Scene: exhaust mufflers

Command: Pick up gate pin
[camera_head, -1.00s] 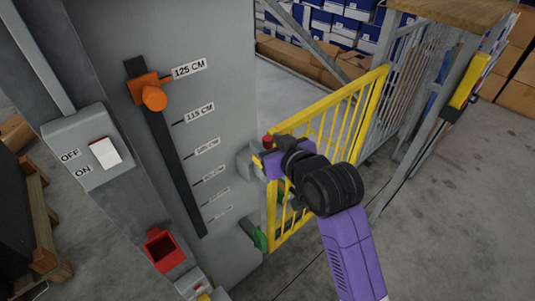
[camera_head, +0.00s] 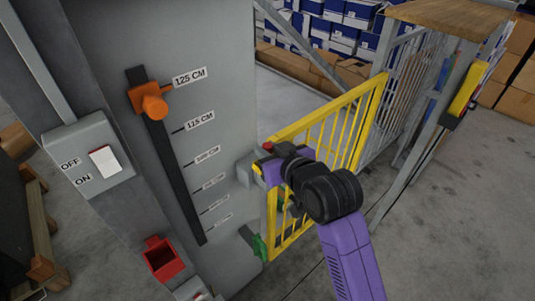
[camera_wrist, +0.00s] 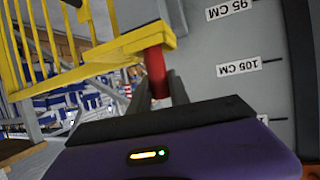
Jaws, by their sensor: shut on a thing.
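The gate pin is a red cylinder (camera_wrist: 156,72). In the wrist view it stands between the dark fingers of my gripper (camera_wrist: 160,90), which is shut on it. One end of the pin meets the corner of the yellow gate (camera_wrist: 95,62), and I cannot tell how far it sits inside. In the head view only a small red tip (camera_head: 267,146) of the pin shows, beside my purple and black gripper (camera_head: 264,163). The gripper hides the rest of it. The yellow barred gate (camera_head: 345,105) stands beside the grey column.
The grey column (camera_head: 215,60) carries an orange knob (camera_head: 152,102) on a slot with height marks, an ON/OFF switch (camera_head: 104,161) and a red box (camera_head: 163,258). A green part (camera_head: 256,243) is at the gate's lower corner. Concrete floor (camera_head: 450,220) is free at right.

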